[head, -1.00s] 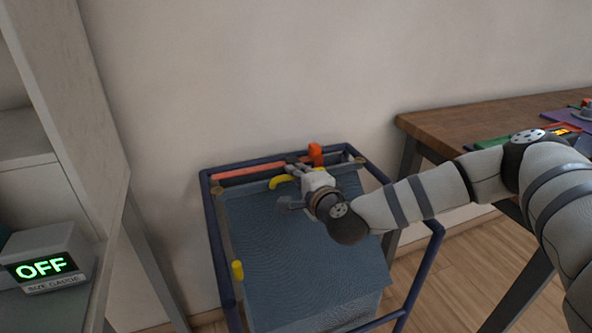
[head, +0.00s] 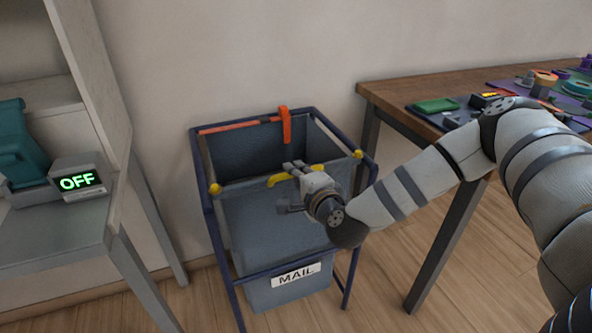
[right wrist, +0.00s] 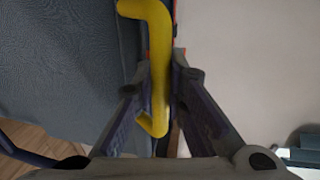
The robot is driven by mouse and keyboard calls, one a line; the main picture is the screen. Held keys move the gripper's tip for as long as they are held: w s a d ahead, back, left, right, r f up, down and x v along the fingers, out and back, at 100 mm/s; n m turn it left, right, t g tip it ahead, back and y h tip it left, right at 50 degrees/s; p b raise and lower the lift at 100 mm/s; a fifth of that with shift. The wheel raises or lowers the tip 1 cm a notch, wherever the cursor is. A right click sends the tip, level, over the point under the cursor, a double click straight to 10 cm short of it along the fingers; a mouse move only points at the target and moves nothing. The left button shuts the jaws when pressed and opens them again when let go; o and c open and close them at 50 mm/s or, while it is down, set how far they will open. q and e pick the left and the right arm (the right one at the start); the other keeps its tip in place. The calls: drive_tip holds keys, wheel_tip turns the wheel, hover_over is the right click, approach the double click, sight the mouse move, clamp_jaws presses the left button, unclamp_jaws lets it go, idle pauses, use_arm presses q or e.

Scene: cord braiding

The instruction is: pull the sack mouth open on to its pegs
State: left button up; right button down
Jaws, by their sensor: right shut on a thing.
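The blue-grey sack (head: 275,222) hangs in a dark blue tube frame (head: 204,225), its mouth open and its dark inside showing. Two yellow pegs show at the near corners, one left (head: 215,189) and one right (head: 358,154). The sack's near edge runs between them; I cannot tell whether its corners are hooked over them. My right gripper (head: 293,167) is shut on the yellow handle (head: 278,181) at the middle of the near edge. The right wrist view shows the yellow handle (right wrist: 158,60) between the fingers, with sack cloth to the left. My left gripper is out of view.
An orange bar and clip (head: 286,125) sit on the frame's back rail. A grey shelf (head: 60,235) with a gauge reading OFF (head: 78,182) stands left. A wooden table (head: 400,88) with several items stands right. A MAIL label (head: 297,274) marks the front.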

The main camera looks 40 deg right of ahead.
drive_tip(key=shift+s+f, duration=0.1)
drive_tip(key=shift+f, duration=0.05)
drive_tip(key=c, duration=1.6)
unclamp_jaws()
drive_tip(key=shift+s, duration=0.1)
drive_tip(key=v, duration=1.2)
